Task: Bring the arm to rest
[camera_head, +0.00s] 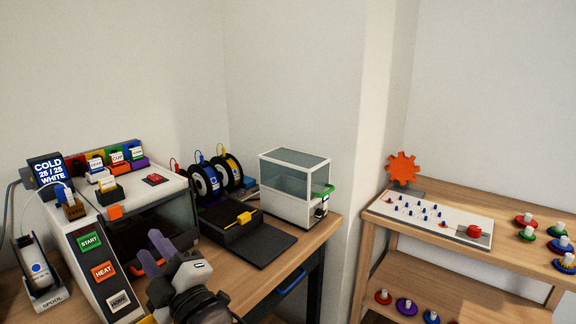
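My arm rises from the bottom of the head view, left of centre. My gripper (154,250) has two purple fingers. They stand apart with nothing visible between them, in front of the printer's dark chamber. The printer (83,262) is a white box with START, HEAT and HOME buttons on its front. A small screen (46,171) on it reads COLD, 25 / 25, WHITE. I cannot tell from this view how far the fingers are from the printer.
A dark tray (232,232) with a yellow handle, spools (205,180) and a glass-sided case (293,189) stand on the wooden table. A spool holder (38,270) is at far left. A shelf (490,205) at right carries a pegboard (428,215) and an orange gear (403,168).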

